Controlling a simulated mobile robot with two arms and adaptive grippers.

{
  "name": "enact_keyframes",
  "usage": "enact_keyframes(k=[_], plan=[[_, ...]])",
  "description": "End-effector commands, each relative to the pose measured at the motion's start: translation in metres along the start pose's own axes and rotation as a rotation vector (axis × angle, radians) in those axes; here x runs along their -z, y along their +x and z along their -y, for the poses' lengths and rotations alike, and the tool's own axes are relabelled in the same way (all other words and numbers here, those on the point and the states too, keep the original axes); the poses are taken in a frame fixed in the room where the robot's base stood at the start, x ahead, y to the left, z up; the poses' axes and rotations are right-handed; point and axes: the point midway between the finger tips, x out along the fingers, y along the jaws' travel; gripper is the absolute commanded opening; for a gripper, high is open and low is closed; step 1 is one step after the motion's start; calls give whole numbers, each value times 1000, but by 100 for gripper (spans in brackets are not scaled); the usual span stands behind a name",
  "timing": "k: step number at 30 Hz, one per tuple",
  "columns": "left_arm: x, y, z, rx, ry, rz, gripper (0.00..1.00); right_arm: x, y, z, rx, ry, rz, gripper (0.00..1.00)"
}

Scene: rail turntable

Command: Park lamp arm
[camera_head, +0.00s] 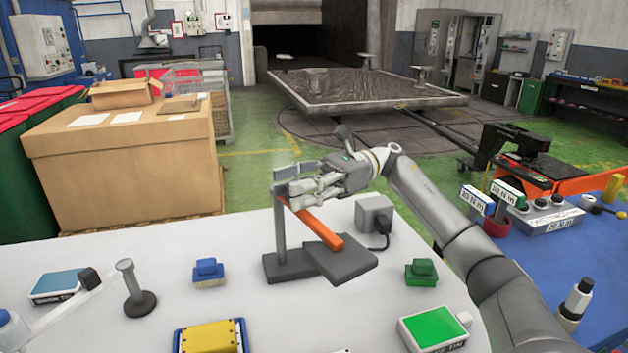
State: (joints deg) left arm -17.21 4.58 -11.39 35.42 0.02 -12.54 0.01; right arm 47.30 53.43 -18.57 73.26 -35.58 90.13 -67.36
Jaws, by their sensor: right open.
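An orange bar (318,227), which looks like the lamp arm, slopes down to the right from near the top of a grey upright post (280,238). The post stands on a dark grey base (284,267) on the white table. The bar's lower end is over a dark flat plate (345,263) beside the base. My right gripper (290,186) is open at the top of the post, close above the bar's upper end. Its fingers partly hide that end, and I cannot tell whether they touch it. My left gripper is not in view.
A grey box (374,214) with a black plug stands right of the bar. Blue (208,271) and green (421,271) blocks, a yellow block (210,337) and a short post (131,283) are on the table.

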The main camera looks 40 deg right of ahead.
Motion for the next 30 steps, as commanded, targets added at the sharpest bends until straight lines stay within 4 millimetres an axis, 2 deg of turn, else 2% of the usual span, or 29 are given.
enact_keyframes(k=[15,21,30], plan=[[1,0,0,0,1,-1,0,-1,-86,1,3,-1,2,45],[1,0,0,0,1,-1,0,-1,-105,1,2,-1,1,45],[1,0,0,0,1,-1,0,0,-114,0,-1,-1,1,45]])
